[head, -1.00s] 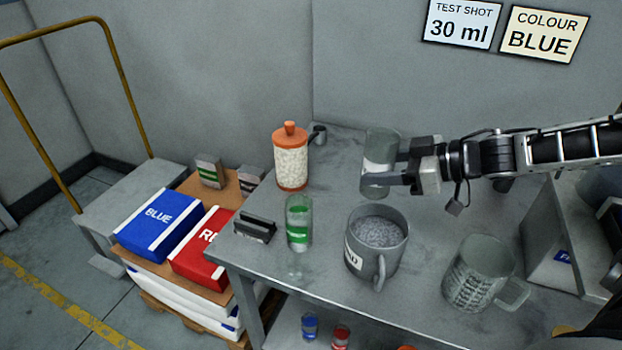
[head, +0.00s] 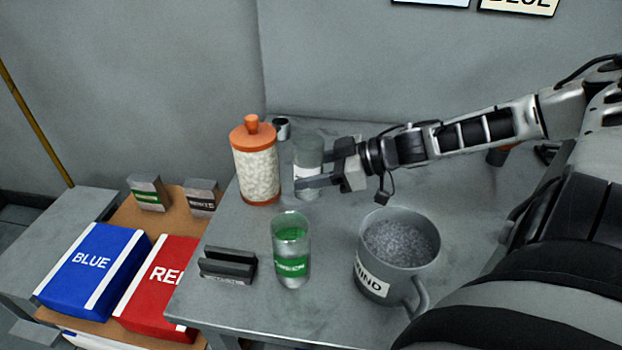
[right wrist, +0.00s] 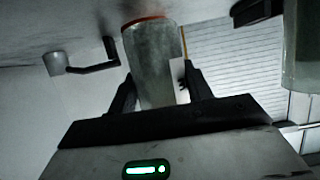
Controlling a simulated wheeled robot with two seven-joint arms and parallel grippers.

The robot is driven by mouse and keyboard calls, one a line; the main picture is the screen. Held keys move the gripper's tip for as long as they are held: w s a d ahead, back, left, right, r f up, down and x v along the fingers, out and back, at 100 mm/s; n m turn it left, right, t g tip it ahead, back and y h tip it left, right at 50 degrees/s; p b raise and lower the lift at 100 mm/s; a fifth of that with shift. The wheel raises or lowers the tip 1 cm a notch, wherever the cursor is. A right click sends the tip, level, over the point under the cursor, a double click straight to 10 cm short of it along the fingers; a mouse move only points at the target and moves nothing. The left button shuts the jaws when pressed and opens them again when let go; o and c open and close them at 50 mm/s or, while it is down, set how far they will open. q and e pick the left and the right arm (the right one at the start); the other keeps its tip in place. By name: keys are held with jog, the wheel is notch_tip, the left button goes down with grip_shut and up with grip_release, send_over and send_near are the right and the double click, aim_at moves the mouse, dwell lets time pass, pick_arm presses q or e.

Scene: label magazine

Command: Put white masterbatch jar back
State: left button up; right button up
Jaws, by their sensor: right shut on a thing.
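My right gripper (head: 316,174) is shut on a translucent grey-green jar (head: 308,150) with a white label, which I take as the white masterbatch jar. It is upright just right of the orange-lidded canister, at the back of the table; I cannot tell whether its base touches the table. In the right wrist view the jar (right wrist: 152,65) is between both fingers, with an orange-red edge showing at its end. A clear jar with a green label (head: 291,262) stands at the front of the table. My left gripper is not in view.
The orange-lidded canister (head: 256,170) of white pellets is close left of the held jar. A labelled grey mug (head: 385,274) of granules and a dark slotted block (head: 228,265) stand nearer. Two small labelled blocks (head: 150,192) (head: 202,197) and blue and red bags are beyond the table's left edge.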

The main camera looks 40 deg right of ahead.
notch_tip(320, 180, down, 2)
jog(key=shift+f+b, duration=0.1)
jog(key=shift+b, duration=0.3)
jog(key=shift+f, duration=0.35)
jog(key=shift+w, duration=0.1)
